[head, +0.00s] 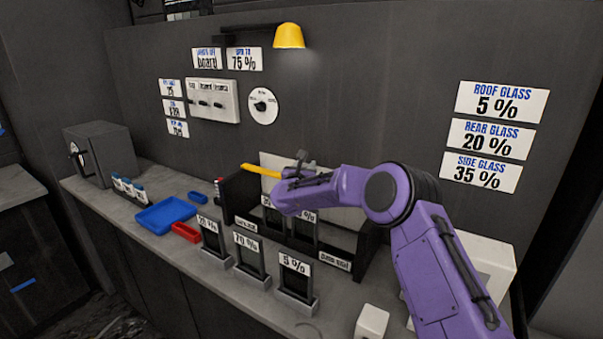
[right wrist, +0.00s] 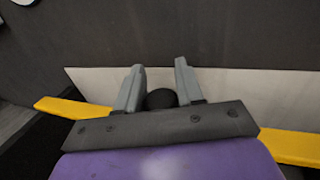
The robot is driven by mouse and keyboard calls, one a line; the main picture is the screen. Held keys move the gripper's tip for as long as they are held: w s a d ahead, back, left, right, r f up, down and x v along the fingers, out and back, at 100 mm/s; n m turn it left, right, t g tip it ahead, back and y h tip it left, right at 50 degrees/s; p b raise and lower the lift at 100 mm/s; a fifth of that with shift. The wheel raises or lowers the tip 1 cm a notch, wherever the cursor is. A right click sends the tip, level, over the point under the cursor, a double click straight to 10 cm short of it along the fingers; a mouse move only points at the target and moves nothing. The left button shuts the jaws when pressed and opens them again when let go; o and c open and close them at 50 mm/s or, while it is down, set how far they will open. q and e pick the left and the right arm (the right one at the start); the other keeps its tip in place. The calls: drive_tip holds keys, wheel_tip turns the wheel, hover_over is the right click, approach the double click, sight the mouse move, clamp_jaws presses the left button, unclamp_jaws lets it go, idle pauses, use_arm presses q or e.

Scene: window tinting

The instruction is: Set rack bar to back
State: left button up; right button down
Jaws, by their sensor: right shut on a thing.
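The yellow rack bar (head: 260,170) crosses the upper part of the black rack (head: 238,192) on the counter; its right part is hidden behind my arm in the head view. In the right wrist view the bar (right wrist: 290,147) runs out on both sides of my gripper, with a black knob (right wrist: 161,98) at its middle. My right gripper (right wrist: 160,75) is shut on this knob, a finger on either side. In the head view my right gripper (head: 290,174) is at the bar, partly hidden by its own arm. My left gripper is not in view.
Tint sample stands (head: 298,280) with percent labels line the counter's front. A blue tray (head: 165,215), a red tray (head: 186,232) and a dark box (head: 100,153) are at the left. A pale panel (right wrist: 235,90) stands behind the bar. A yellow lamp (head: 289,36) hangs above.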

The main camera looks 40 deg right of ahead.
drive_tip(key=c, duration=1.1)
unclamp_jaws()
drive_tip(key=shift+d+r, duration=0.1)
drive_tip(key=shift+r, duration=0.1)
drive_tip(key=o, duration=0.3)
drive_tip(key=shift+d+f, duration=0.1)
drive_tip(key=shift+f, duration=0.1)
drive_tip(key=b+v, duration=0.4)
drive_tip(key=v, duration=0.6)
drive_tip(key=shift+s+a, duration=0.15)
drive_tip(key=shift+a, duration=0.05)
